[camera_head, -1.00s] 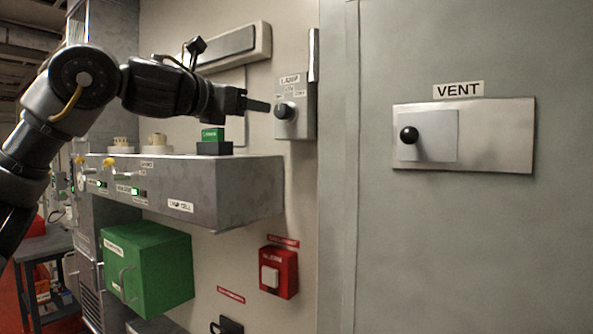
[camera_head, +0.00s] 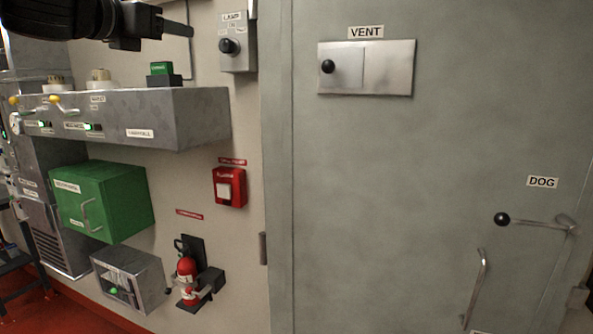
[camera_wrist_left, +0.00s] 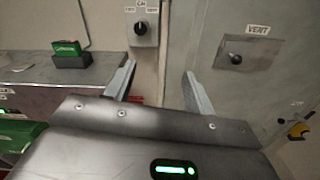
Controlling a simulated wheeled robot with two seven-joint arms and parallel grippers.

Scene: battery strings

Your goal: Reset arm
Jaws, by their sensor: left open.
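My left gripper (camera_head: 172,28) is at the top left of the head view, in front of the wall and left of the lamp switch box (camera_head: 238,44). In the left wrist view its two fingers (camera_wrist_left: 159,88) are spread apart with nothing between them. The lamp box, a grey plate with a black knob, also shows beyond the fingers in the left wrist view (camera_wrist_left: 143,27). The fingers are apart from it. My right gripper is not in view.
A grey shelf unit (camera_head: 190,120) with levers and a green block (camera_head: 160,69) juts from the wall. Below are a green box (camera_head: 125,205), a red alarm box (camera_head: 229,187) and a fire extinguisher (camera_head: 187,280). A grey door (camera_head: 400,180) has a VENT slide (camera_head: 366,67) and a DOG lever (camera_head: 535,222).

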